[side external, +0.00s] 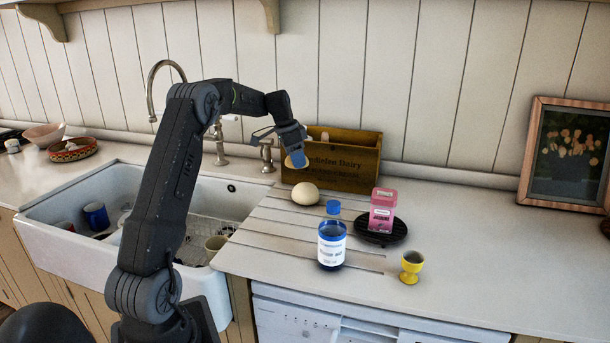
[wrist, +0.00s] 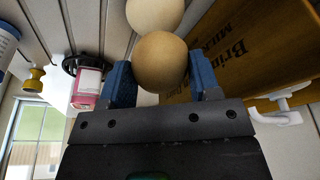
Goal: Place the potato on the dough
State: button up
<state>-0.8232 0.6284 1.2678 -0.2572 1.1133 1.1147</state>
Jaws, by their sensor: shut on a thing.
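My gripper (side external: 293,150) is shut on the potato (wrist: 160,64), a tan, rounded lump between its two blue fingers in the wrist view. In the side view only part of the potato (side external: 297,161) shows beside the fingers. The dough (side external: 305,194) is a pale, smooth ball on the counter in front of the wooden crate. It also shows in the wrist view (wrist: 155,13), just beyond the potato and partly cut off by the frame. In the side view the potato is above the dough, with a gap between them.
The wooden crate (side external: 343,162) stands close behind the dough. A blue bottle (side external: 332,243), a pink box (side external: 382,210) on a black trivet (side external: 399,234) and a yellow egg cup (side external: 410,267) stand to the right. The white sink (side external: 85,263) and tap (side external: 219,145) lie left.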

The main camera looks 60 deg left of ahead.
aim_at(305, 184)
jog(key=w+f, duration=0.1)
jog(key=w+d, duration=0.1)
jog(key=shift+w+f, duration=0.3)
jog(key=shift+f, duration=2)
jog(key=shift+f, duration=0.1)
jog(key=o, duration=1)
jog(key=shift+c, duration=0.2)
